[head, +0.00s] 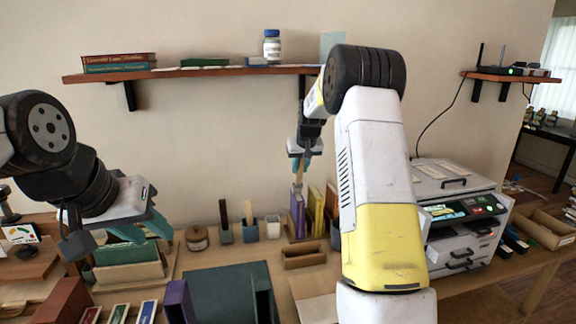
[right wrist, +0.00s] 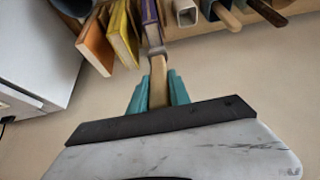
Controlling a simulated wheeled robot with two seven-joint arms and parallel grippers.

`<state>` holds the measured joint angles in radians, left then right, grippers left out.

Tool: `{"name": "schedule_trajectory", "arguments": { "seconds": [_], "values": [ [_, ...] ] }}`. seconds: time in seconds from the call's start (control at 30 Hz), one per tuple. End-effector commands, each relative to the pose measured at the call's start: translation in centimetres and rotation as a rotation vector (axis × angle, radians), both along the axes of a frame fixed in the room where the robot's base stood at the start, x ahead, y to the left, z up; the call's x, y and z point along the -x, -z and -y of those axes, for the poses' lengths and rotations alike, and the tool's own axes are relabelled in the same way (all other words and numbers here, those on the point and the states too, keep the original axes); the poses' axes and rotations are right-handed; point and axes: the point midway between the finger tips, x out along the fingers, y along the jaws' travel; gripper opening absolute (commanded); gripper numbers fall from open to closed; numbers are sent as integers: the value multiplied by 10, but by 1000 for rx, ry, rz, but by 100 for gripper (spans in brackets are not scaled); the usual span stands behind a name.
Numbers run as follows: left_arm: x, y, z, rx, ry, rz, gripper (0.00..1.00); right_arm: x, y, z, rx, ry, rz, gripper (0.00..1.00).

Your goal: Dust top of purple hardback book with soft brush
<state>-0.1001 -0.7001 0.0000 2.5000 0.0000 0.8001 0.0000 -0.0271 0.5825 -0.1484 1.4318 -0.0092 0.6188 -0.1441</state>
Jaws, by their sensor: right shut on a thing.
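The purple hardback book (head: 297,215) stands upright among other books at the back of the desk. It also shows at the top of the right wrist view (right wrist: 151,30). My right gripper (head: 302,168) points down above it, its teal fingers shut on the wooden handle of the soft brush (right wrist: 158,82). The brush's pale head (head: 298,188) is at the book's top edge; whether it touches cannot be told. My left gripper (head: 145,230) is at the left above the desk, with its teal fingers apart and nothing seen between them.
Yellow and orange books (right wrist: 122,38) stand beside the purple one. A wall shelf (head: 190,73) hangs above, and a printer (head: 460,215) stands at the right.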

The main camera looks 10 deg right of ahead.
Motion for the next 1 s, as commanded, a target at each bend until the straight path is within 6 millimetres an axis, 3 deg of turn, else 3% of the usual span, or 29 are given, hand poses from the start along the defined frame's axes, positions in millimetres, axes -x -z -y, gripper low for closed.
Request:
{"name": "schedule_trajectory", "arguments": {
  "seconds": [0.6,1.0],
  "values": [
    [0,0,0,0,0,0,36,42,2,1,1,-1,-11,0],
    [0,0,0,0,0,0,36,46,2,1,0,0,-12,0]
  ]
}}
